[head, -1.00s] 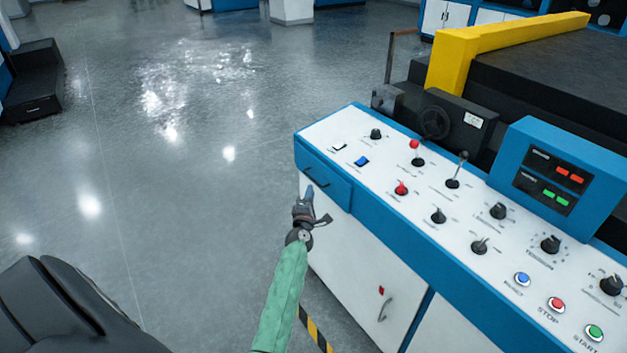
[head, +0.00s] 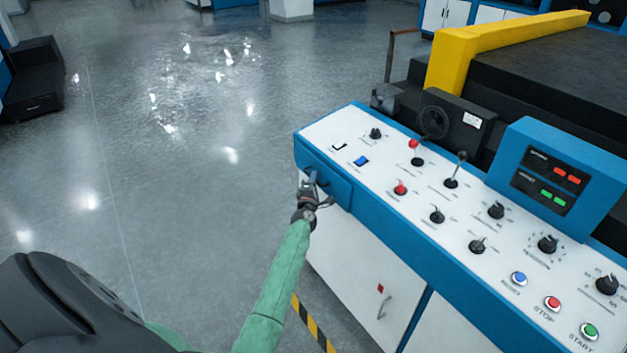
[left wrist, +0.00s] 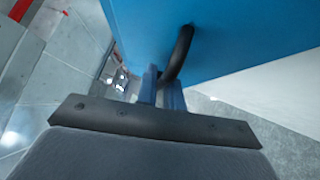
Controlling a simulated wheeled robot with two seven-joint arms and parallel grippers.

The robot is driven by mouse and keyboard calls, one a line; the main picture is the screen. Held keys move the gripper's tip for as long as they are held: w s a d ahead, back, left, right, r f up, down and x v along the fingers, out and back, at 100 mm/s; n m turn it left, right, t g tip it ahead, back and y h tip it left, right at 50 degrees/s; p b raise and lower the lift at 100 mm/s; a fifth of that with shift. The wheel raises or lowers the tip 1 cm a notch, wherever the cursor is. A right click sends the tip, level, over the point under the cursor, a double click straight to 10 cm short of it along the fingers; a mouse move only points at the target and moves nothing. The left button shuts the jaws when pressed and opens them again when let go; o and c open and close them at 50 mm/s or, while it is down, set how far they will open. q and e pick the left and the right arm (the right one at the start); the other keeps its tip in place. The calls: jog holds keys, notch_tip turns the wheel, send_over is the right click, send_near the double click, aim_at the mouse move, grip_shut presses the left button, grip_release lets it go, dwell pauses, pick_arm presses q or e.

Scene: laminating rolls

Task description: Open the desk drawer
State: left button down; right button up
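The desk drawer (head: 334,184) is a blue front at the left end of the control desk, and it looks closed. Its black handle is mostly hidden behind my gripper in the head view, but it shows as a curved bar in the left wrist view (left wrist: 182,52). My left gripper (head: 308,178) is at the drawer front. In the left wrist view its two blue fingers (left wrist: 162,90) stand close together with the lower part of the handle between them. My right gripper is not in view.
The white desk top (head: 380,150) carries knobs, levers and buttons above the drawer. A white cabinet door (head: 350,265) with a small handle is below. A black and yellow floor stripe (head: 313,325) runs by the desk.

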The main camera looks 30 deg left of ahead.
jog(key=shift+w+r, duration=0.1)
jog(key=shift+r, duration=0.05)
